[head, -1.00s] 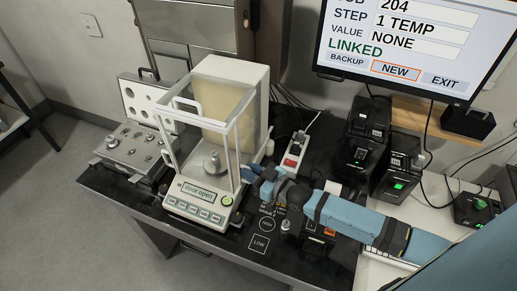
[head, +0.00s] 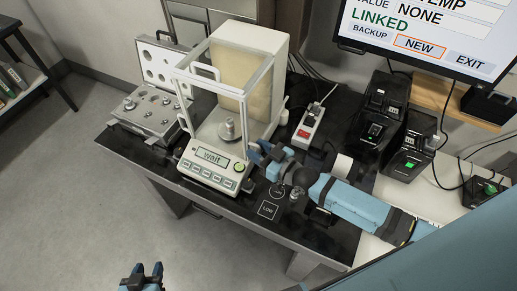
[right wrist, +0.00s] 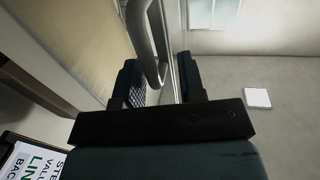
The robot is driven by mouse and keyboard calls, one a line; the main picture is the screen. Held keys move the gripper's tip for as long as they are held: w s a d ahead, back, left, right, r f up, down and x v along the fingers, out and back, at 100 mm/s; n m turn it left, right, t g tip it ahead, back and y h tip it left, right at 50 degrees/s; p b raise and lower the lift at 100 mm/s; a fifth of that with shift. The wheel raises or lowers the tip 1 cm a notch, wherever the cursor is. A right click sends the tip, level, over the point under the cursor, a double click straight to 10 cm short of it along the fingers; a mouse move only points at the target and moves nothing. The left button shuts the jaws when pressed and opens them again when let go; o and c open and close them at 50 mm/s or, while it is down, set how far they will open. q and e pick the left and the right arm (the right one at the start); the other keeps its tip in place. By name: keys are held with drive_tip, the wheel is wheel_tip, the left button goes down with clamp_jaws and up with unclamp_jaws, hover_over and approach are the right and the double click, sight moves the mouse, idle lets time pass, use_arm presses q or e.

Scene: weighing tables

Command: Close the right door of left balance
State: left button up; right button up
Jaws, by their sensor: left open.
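The left balance (head: 212,170) is a white unit with a framed glass draft shield. Its display (head: 213,157) reads "wait". A metal weight (head: 229,130) stands on the pan inside. My right gripper (head: 256,152) is at the lower right side of the shield. In the right wrist view, the curved metal door handle (right wrist: 152,50) reaches down between my right fingers (right wrist: 160,85). The fingers are apart, with a gap beside the handle. The clear right door pane is hard to make out. My left gripper (head: 147,270) is open and empty, low over the floor.
A grey weight case (head: 150,112) with its lid up stands left of the balance. A power strip (head: 309,125) and black devices (head: 373,125) are to the right. A monitor (head: 430,35) hangs above. The floor at the lower left is clear.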

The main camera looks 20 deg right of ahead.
drive_tip(key=shift+d, duration=0.1)
drive_tip(key=shift+s+d+f, duration=0.1)
drive_tip(key=shift+s+d, duration=0.05)
drive_tip(key=shift+s, duration=0.15)
drive_tip(key=b+v, duration=0.2)
drive_tip(key=v, duration=1.1)
drive_tip(key=s+a+f+m+g+h, duration=0.1)
drive_tip(key=s+f, duration=0.1)
drive_tip(key=s+a+f+m+g+h+p, duration=0.1)
drive_tip(key=s+a+f+h, duration=0.1)
drive_tip(key=s+a+f+m+g+h+p, duration=0.1)
drive_tip(key=s+a+f+g+h, duration=0.1)
drive_tip(key=f, duration=0.1)
drive_tip(key=shift+s+a, duration=0.15)
drive_tip(key=shift+a, duration=0.1)
drive_tip(key=shift+s+f+g+h, duration=0.35)
drive_tip(key=shift+f+g+h, duration=0.05)
drive_tip(key=shift+f+h, duration=0.1)
